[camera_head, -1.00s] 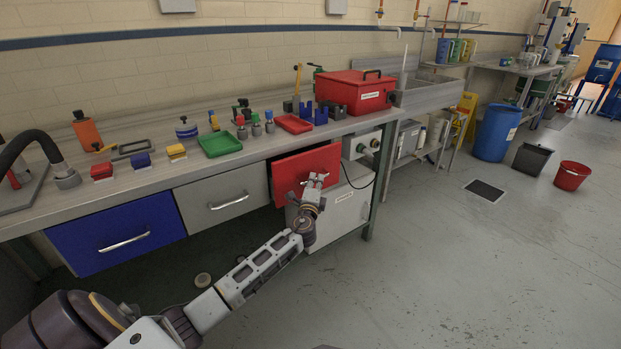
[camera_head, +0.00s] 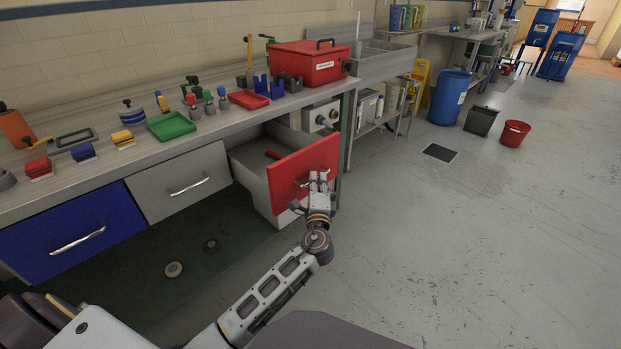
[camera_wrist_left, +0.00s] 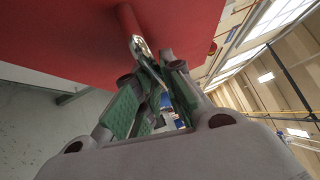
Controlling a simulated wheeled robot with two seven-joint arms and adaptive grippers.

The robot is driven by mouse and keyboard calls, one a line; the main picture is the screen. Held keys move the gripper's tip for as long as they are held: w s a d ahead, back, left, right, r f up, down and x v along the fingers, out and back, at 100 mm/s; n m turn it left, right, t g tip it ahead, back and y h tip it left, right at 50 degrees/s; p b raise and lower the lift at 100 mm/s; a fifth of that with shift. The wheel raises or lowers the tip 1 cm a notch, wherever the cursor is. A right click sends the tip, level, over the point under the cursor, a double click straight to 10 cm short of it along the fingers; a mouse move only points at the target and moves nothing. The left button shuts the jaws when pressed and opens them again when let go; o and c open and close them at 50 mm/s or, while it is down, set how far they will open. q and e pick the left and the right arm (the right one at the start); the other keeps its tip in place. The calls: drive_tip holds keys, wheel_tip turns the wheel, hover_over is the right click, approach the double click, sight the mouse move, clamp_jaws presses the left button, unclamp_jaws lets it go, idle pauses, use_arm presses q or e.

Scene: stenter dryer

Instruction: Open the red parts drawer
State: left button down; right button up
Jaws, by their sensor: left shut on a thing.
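The red parts drawer (camera_head: 298,172) stands well out from the bench, and its grey inside shows behind the red front. A small red part (camera_head: 273,155) lies in it. My left gripper (camera_head: 316,180) is at the drawer front and shut on its handle. In the left wrist view the red front (camera_wrist_left: 90,40) fills the upper left, and the handle's metal bar (camera_wrist_left: 141,48) runs in between the green finger pads of the left gripper (camera_wrist_left: 155,90). My right gripper is not in view.
A closed grey drawer (camera_head: 180,183) and a closed blue drawer (camera_head: 75,235) are left of the red one. Above, the bench top carries a green tray (camera_head: 171,126) and a red toolbox (camera_head: 308,64). The floor to the right is clear up to the bins.

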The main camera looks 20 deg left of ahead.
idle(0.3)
use_arm(q)
drive_tip(key=c, duration=1.5)
unclamp_jaws()
drive_tip(key=shift+s, duration=0.1)
drive_tip(key=shift+v, duration=3.75)
drive_tip(key=shift+f, duration=0.15)
